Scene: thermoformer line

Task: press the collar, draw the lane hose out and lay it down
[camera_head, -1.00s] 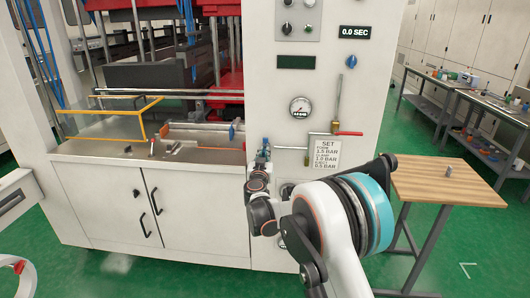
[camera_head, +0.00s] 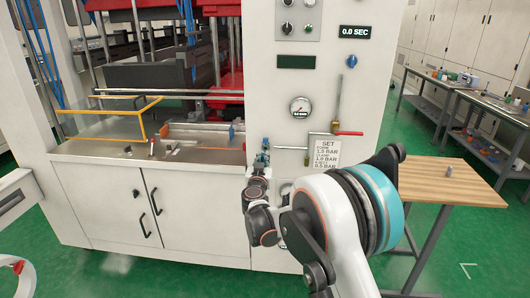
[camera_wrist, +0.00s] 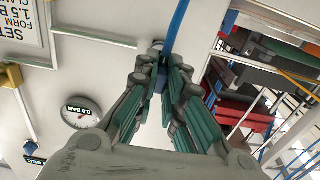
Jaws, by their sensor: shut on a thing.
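In the wrist view the blue lane hose (camera_wrist: 179,22) runs from the top edge down to a small grey fitting (camera_wrist: 158,46) on the white panel. My gripper (camera_wrist: 161,80) has its teal-lined fingers closed around a small dark blue piece just in front of that fitting. I cannot tell whether this piece is the collar or the hose end, as the fingers hide much of it. In the head view my gripper (camera_head: 262,158) is small, at the left edge of the machine's white panel, below the gauge. The hose is hard to make out there.
A gauge (camera_head: 300,107), a red-handled valve (camera_head: 347,133) and a setting label (camera_head: 326,152) are on the panel near my arm. A wooden-topped table (camera_head: 450,182) stands to the right with a small grey item (camera_head: 447,169) on it and much bare top.

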